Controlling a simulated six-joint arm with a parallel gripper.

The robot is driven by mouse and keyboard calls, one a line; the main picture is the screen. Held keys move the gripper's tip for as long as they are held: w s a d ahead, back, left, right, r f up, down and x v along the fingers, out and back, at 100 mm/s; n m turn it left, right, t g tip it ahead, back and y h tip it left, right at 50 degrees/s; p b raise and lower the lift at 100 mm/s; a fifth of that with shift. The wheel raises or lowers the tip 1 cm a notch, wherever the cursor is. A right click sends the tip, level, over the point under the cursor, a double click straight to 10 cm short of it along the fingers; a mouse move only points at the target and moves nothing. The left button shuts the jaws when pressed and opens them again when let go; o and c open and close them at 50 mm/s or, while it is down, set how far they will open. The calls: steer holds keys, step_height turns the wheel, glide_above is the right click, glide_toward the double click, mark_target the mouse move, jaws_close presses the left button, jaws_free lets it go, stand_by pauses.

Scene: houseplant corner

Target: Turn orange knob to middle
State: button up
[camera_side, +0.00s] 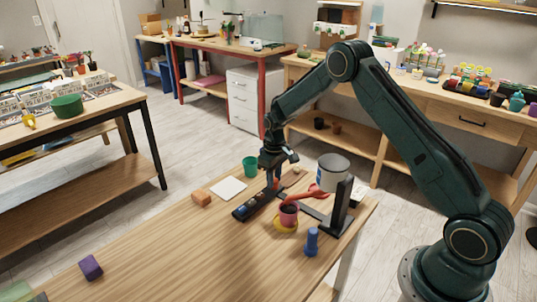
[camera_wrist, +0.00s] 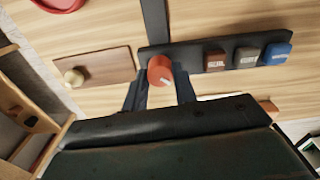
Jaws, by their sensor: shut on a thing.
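The orange knob (camera_wrist: 159,69) sits at one end of a dark control panel (camera_wrist: 187,60). A pale pointer mark on it points toward the lower right in the wrist view. My gripper (camera_wrist: 161,92) is shut on the knob, with one finger on each side. Brown (camera_wrist: 214,61), grey (camera_wrist: 246,57) and blue (camera_wrist: 277,53) buttons sit in a row beside the knob. In the side view, my gripper (camera_side: 275,182) points down at the far end of the panel (camera_side: 250,207) and largely hides the knob.
The table's front left is mostly clear.

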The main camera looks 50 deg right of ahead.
steer(key=shift+m, duration=0.3)
steer(key=m, duration=0.9)
stand_by(0.4)
steer(key=o, duration=1)
steer(key=shift+c, duration=0.2)
steer(key=shift+r, duration=0.1)
